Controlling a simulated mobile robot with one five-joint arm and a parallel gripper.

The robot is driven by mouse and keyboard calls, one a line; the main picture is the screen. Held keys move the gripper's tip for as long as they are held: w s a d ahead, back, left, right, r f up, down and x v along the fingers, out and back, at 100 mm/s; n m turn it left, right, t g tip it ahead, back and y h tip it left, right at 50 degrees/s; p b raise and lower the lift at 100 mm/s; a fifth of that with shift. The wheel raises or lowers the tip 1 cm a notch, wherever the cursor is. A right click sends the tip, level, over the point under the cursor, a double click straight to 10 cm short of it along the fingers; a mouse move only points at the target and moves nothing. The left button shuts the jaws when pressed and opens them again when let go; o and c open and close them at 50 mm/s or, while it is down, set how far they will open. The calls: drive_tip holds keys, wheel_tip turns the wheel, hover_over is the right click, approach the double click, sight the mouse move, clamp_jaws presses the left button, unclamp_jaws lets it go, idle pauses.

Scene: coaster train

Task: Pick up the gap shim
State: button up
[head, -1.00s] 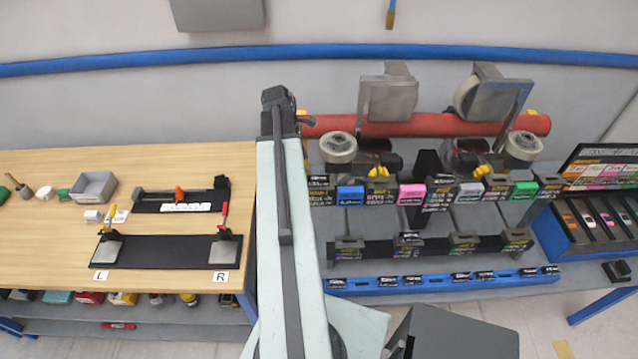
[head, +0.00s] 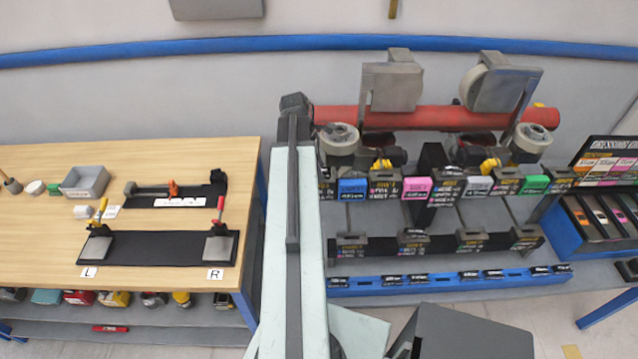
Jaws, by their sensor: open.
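No piece can be told for sure as the gap shim. Slim pieces with coloured ends (head: 597,216) lie in slots of a blue tray (head: 572,240) at the right, and coloured blocks, such as a blue one (head: 352,187) and a pink one (head: 417,187), sit along the middle rack. My arm reaches away up the middle of the view to a dark joint (head: 295,104). My gripper's fingers are not visible; the end of the arm seems hidden beyond that joint.
A wooden table (head: 35,235) at the left holds a black fixture plate (head: 160,248) with two clamps, a grey bin (head: 85,182) and small parts. A red tube (head: 440,118) with wheels stands behind the rack. A blue rail (head: 450,284) runs along the rack's front.

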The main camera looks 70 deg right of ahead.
clamp_jaws()
wheel_tip(320, 180, up, 10)
drive_tip(key=p, duration=1)
